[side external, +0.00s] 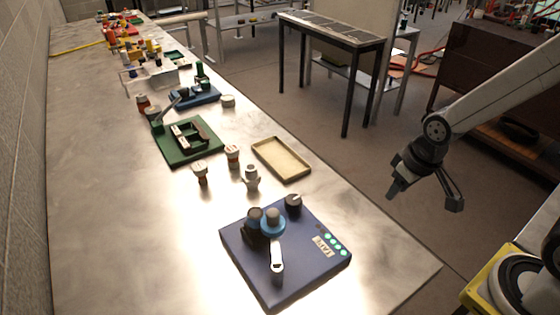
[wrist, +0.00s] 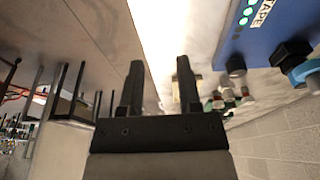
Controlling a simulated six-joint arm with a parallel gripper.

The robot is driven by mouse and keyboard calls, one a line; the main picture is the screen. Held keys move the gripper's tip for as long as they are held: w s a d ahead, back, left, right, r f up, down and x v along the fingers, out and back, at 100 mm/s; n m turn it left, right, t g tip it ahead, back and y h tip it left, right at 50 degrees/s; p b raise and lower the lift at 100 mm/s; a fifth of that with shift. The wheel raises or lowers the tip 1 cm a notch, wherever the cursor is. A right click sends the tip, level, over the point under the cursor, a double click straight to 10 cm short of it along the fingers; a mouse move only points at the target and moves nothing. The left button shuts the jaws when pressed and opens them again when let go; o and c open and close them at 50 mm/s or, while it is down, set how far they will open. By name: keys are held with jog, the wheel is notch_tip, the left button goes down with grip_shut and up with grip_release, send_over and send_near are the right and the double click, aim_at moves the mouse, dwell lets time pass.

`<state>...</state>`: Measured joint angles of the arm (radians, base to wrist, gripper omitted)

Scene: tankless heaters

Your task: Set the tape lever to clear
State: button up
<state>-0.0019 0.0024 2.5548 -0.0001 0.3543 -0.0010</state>
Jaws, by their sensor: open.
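A dark blue box (side external: 310,265) with a label reading TAPE (side external: 322,246) and a row of green lights sits at the near end of the bench. On it are a lever with a pale handle (side external: 277,258), a knob with a light blue collar (side external: 272,226) and a black knob (side external: 293,204). I cannot tell which position the lever is in. In the wrist view the box (wrist: 275,35) is at upper right, partly cut off, and the lever does not show. My gripper (side external: 424,196) is open and empty, off the bench's right side, well apart from the box; its fingers (wrist: 159,70) point away from the wrist camera.
A shallow tan tray (side external: 282,159), small bottles (side external: 201,173) and a green board (side external: 187,145) stand farther along the bench (side external: 110,220). A black-legged table (side external: 335,30) stands across the aisle. The space between my gripper and the box looks free.

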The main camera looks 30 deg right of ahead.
jog(key=shift+w+a, duration=0.1)
jog(key=shift+w, duration=0.1)
jog(key=c, duration=0.4)
jog(key=shift+w+a+r, duration=0.1)
jog(key=shift+w+r, duration=0.05)
jog(key=shift+w, duration=0.1)
grip_shut()
jog(key=w+a+r+n+g+h, duration=0.1)
jog(key=w+a+r+n+g, duration=0.15)
jog(key=w+a, duration=0.5)
jog(key=w+a+r+n+g, duration=0.1)
jog(key=w+a+r+n, duration=0.25)
jog(key=w+a, duration=0.4)
jog(key=a+r+n+h, duration=0.1)
jog(key=a+n, duration=0.2)
jog(key=a, duration=0.6)
jog(key=a+r+n+g+h, duration=0.1)
jog(key=a+n, duration=0.2)
jog(key=a, duration=0.6)
jog(key=shift+s+a+r+h, duration=0.2)
jog(key=shift+r+h, duration=0.15)
jog(key=shift+h, duration=0.05)
